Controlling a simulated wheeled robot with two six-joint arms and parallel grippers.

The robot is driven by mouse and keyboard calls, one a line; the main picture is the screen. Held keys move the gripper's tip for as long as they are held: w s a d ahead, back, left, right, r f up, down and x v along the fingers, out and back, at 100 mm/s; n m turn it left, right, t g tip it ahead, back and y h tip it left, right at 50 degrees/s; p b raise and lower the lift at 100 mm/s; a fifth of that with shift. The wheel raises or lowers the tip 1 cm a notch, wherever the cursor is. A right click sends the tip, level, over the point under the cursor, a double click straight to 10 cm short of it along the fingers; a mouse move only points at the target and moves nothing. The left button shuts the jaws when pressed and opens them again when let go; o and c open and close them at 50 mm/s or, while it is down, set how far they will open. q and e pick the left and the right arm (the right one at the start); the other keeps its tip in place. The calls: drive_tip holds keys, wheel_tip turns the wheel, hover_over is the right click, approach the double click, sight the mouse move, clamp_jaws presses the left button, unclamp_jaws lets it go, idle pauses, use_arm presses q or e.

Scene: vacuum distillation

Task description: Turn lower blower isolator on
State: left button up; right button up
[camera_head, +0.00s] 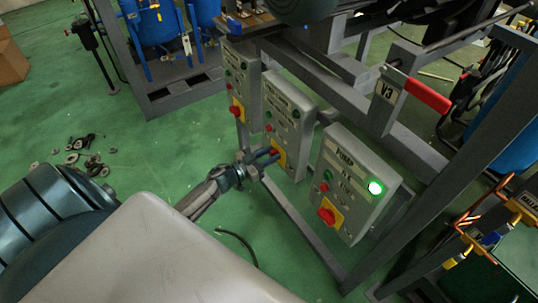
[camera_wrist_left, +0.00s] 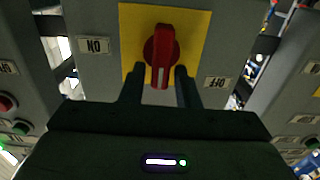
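The middle grey control box (camera_head: 286,118) hangs on the frame; its label is too small to read surely. Its red rotary isolator knob (camera_wrist_left: 161,55) sits on a yellow plate (camera_wrist_left: 195,24) in the left wrist view. The knob's handle is vertical in that view, with an upside-down ON label (camera_wrist_left: 95,45) to the left and an OFF label (camera_wrist_left: 217,83) to the right. My left gripper (camera_head: 266,158) is at this knob, its fingers open on either side of the handle's near end, with small gaps visible. My right gripper is not in view.
A red-handled valve marked V3 (camera_head: 428,95) is above.

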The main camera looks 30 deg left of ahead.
use_arm(q)
clamp_jaws()
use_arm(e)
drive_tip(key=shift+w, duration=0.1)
